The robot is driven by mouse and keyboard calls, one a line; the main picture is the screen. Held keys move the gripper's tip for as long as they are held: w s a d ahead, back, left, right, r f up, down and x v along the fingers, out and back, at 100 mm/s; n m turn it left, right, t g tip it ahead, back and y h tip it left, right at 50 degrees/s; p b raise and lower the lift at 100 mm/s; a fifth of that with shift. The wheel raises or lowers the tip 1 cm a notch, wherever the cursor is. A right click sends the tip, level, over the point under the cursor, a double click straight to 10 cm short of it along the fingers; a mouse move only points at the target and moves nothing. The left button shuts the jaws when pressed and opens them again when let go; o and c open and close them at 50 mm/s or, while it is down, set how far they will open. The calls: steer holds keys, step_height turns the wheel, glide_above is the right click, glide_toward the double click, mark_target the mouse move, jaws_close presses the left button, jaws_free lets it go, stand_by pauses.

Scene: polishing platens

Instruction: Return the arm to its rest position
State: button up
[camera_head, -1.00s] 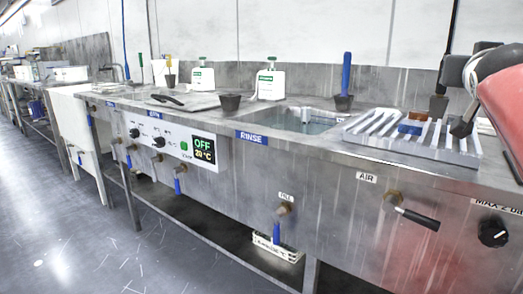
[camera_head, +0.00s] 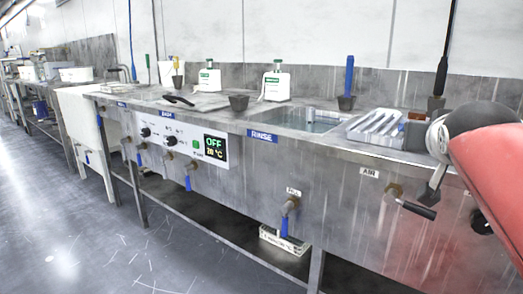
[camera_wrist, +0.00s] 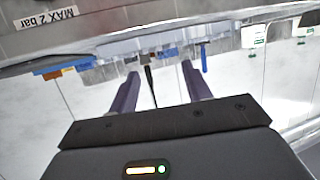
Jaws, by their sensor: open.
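My red arm (camera_head: 490,165) reaches in from the right edge in the camera_head view. My gripper (camera_head: 432,190) hangs at its end, with its tips in front of the counter's front panel, near the AIR valve (camera_head: 393,190). In the camera_wrist view my gripper (camera_wrist: 160,80) shows two purple fingers spread apart with nothing between them. That view looks inverted, with the MAX 2 bar label (camera_wrist: 47,19) upside down.
White bottles (camera_head: 277,85) stand behind. The floor (camera_head: 70,220) at left is clear.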

steer(key=s+a+f+n+g+y, duration=0.1)
steer(key=s+a+f+g, duration=0.1)
steer(key=s+a+f, duration=0.3)
steer(key=s+a+f+n+g+y+p, duration=0.1)
steer(key=s+a+f, duration=0.4)
steer(key=f, duration=0.7)
steer(key=s+a+f+n+g+y+p, duration=0.1)
steer(key=s+a+f+n+g+y, duration=0.1)
steer(key=s+f, duration=0.5)
steer(key=a+f+g+y, duration=0.1)
steer(key=a+g, duration=0.1)
steer(key=shift+s+a+f+g, duration=0.15)
steer(key=shift+a+g, duration=0.15)
steer(key=shift+a, duration=0.1)
